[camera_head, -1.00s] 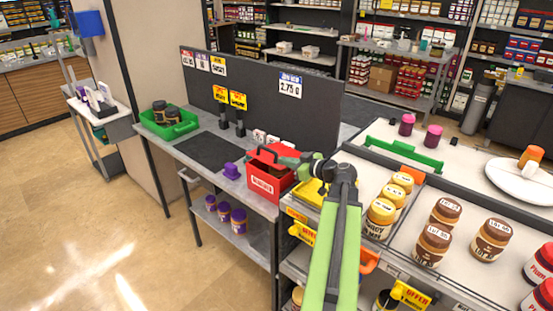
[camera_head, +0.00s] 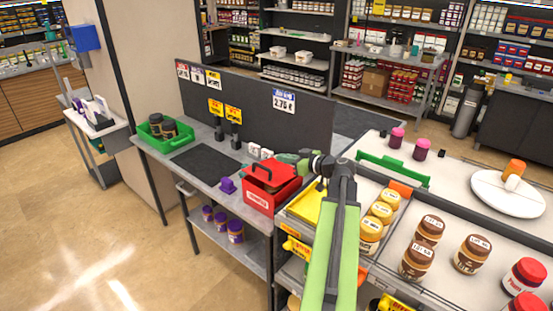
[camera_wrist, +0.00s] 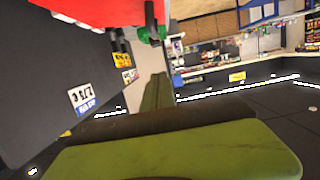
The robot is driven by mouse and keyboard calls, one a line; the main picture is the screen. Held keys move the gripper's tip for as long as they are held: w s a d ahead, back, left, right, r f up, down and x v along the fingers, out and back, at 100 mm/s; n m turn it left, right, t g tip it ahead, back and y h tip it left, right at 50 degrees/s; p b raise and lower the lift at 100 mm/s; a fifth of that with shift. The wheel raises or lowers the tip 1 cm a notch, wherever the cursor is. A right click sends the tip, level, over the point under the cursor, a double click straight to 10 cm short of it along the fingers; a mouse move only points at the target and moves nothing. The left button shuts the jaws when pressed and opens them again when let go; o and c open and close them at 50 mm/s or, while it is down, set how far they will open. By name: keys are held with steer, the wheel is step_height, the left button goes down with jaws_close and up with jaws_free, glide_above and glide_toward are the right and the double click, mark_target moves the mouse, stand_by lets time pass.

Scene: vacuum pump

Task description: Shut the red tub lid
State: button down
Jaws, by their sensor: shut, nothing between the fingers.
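The red tub (camera_head: 258,202) stands on the grey counter, with a white label on its front. Its red lid (camera_head: 284,181) lies over the top, with a dark handle (camera_head: 258,168) near its left side; I cannot tell whether the lid is fully seated. My gripper (camera_head: 285,158) is shut and empty, just behind and above the lid; whether it touches the lid is not clear. In the wrist view a red surface of the tub (camera_wrist: 115,10) fills the top, and my green fingers fill the bottom.
A green tray (camera_head: 166,131) with dark jars, a black mat (camera_head: 205,158) and a purple item (camera_head: 227,185) lie on the counter to the left. A dark partition (camera_head: 255,115) stands behind. Jars (camera_head: 378,215) stand on the right, beside a yellow tray (camera_head: 306,206).

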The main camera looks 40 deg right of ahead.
steer(key=b+x, duration=0.1)
steer(key=x, duration=0.3)
steer(key=b+x, duration=0.1)
steer(key=x, duration=0.4)
steer(key=shift+w+f, duration=0.15)
steer(key=shift+f, duration=0.15)
steer(key=shift+s+f+b, duration=0.2)
steer(key=shift+f+b, duration=0.95)
steer(key=shift+b, duration=0.1)
steer(key=shift+s+f+b, duration=0.1)
steer(key=shift+f+b, duration=0.55)
steer(key=shift+b, duration=0.05)
